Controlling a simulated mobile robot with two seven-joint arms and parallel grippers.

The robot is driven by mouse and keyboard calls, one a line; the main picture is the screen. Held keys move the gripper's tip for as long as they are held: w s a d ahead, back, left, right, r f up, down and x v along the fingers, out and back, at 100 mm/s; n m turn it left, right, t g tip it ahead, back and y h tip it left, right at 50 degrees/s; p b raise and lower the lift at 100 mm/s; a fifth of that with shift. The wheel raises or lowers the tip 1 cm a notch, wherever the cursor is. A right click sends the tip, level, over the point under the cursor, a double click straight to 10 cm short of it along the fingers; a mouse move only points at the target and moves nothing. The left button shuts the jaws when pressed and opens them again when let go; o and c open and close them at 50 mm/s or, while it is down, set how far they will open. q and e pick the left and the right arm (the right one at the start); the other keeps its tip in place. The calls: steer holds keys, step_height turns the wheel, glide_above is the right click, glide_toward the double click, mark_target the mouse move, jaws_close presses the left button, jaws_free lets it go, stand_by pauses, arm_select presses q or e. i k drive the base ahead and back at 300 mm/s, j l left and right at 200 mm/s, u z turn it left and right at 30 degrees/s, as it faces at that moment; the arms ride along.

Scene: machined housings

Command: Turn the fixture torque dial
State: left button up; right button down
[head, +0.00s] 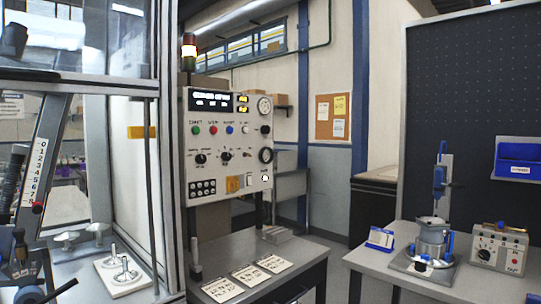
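A grey control box (499,248) stands on the right-hand bench, with a small dial (484,254) at the left of its front face and a row of small knobs or switches above. Beside it, a metal housing (433,240) sits in a fixture with blue clamps. A tall grey panel (226,143) at centre carries several black rotary knobs, including one at its middle (226,155). The labels are too small to read, so I cannot tell which dial is the fixture torque dial. I can make out neither of my grippers.
A grey table (318,252) with printed cards stands below the panel. The right bench (373,262) holds a blue-framed card (380,238); a blue bin (519,161) hangs above. A glazed machine enclosure (130,180) fills the left. Floor shows between table and bench.

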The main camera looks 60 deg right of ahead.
mark_target(225, 157)
steer(key=z, duration=1.8)
steer(key=i+l+z, duration=0.1)
steer(key=l, duration=0.35)
steer(key=i+l, duration=0.3)
steer(key=i+l+z, duration=0.15)
steer(key=l, duration=0.35)
steer(key=i+l, duration=0.25)
steer(key=l, duration=0.15)
steer(key=z, duration=0.05)
